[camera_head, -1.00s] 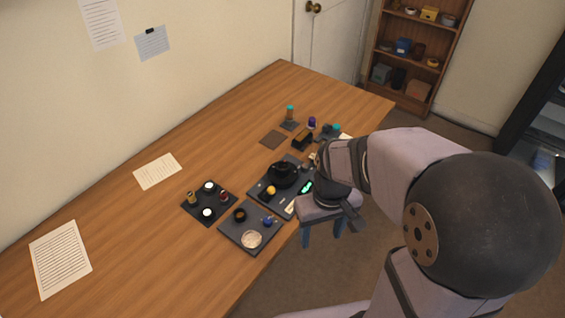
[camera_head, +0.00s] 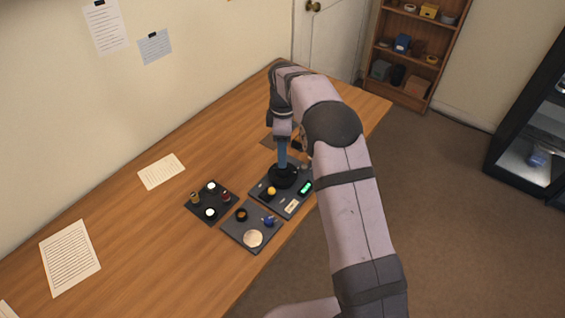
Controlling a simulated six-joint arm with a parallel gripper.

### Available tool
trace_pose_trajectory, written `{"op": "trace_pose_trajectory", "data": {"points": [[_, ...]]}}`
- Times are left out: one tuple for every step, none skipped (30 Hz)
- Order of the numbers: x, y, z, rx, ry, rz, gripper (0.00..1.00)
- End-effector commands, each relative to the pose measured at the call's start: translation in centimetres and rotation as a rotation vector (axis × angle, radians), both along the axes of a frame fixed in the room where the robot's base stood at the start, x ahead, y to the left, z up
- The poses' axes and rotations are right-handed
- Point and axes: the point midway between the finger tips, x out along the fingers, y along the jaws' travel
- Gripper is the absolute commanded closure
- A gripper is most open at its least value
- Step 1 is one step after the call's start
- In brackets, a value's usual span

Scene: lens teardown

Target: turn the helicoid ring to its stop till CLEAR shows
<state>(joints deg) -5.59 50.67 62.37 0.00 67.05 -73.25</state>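The black round lens body (camera_head: 283,179), with its ring, sits on a dark board (camera_head: 262,198) near the front edge of the table. My gripper (camera_head: 283,165) points straight down with its blue fingers at the top of the lens. They appear to reach it, but contact is too small to make out. Whether the fingers are open or shut on the ring does not show. A small lit green display (camera_head: 305,187) is on the board to the right of the lens; its text is unreadable here.
A dark tray (camera_head: 236,234) with a pale disc (camera_head: 253,238) and small parts lies in front. Another dark tray (camera_head: 198,212) with several small parts is at left. Paper sheets lie on the left of the table. My arm hides the table's back right.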

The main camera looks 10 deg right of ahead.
Motion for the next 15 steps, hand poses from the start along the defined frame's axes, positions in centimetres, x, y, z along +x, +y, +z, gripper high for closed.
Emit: {"op": "trace_pose_trajectory", "data": {"points": [[0.2, 0.1, -0.1, 0.000, 0.000, 0.012, 0.44], [0.3, 0.1, -0.1, 0.000, -0.001, 0.017, 0.44], [0.3, 0.1, -0.1, 0.000, -0.001, 0.022, 0.44], [0.3, 0.1, -0.1, 0.000, 0.000, 0.024, 0.44], [0.3, 0.1, -0.1, 0.000, 0.000, 0.024, 0.44], [0.3, 0.1, -0.2, 0.000, 0.000, 0.024, 0.44], [0.3, 0.1, -0.2, 0.000, 0.000, 0.024, 0.44], [0.3, 0.1, -0.3, 0.000, 0.000, 0.023, 0.44], [0.3, 0.1, -0.5, 0.000, 0.001, 0.023, 0.44], [0.3, 0.1, -0.7, 0.000, 0.001, 0.023, 0.44], [0.3, 0.1, -0.9, 0.000, 0.001, 0.022, 0.44], [0.3, 0.1, -1.3, -0.001, 0.002, 0.022, 0.44], [0.3, 0.1, -1.6, -0.001, 0.002, 0.022, 0.44], [0.3, 0.1, -1.9, -0.001, 0.002, 0.022, 0.44], [0.2, 0.1, -2.4, 0.000, 0.004, 0.022, 0.44]]}}
